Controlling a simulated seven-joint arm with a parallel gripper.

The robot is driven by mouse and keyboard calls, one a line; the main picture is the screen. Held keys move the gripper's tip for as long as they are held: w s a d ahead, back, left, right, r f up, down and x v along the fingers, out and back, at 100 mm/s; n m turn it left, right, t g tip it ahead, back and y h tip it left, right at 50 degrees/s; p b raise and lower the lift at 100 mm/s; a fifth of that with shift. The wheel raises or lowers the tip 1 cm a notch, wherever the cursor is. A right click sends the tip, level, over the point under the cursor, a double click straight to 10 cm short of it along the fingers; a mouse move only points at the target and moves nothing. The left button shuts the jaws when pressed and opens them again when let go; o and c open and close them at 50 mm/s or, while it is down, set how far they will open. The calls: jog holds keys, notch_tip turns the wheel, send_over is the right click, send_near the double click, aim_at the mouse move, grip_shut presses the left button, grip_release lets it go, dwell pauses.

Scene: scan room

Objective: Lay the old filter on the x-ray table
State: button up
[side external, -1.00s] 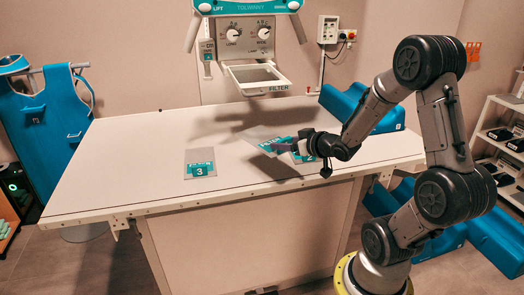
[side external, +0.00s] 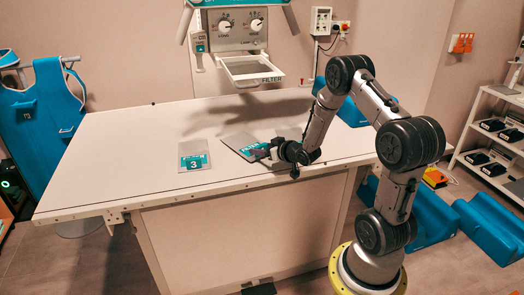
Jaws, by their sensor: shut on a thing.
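A grey filter plate (side external: 234,140) with a teal label is at the middle of the x-ray table (side external: 120,150), slightly tilted in the picture. My gripper (side external: 264,153) is shut on its right, labelled end. The plate is at or just above the tabletop; I cannot tell whether it touches. The gripper covers part of its label, so its number is not readable. Another grey plate, with a teal label marked 3 (side external: 194,163), lies flat on the table to the left. Part of a further plate (side external: 282,166) seems to show under my gripper, mostly hidden.
The x-ray head's filter tray (side external: 255,70) hangs over the back of the table and looks empty. The left part of the tabletop is clear. A blue apron (side external: 40,110) hangs at the left. Shelves (side external: 495,140) and blue wedges (side external: 485,225) are at the right.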

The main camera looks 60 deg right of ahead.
jog(key=shift+f, duration=0.25)
jog(key=shift+f, duration=0.2)
jog(key=o, duration=1.4)
jog(key=shift+r, duration=0.15)
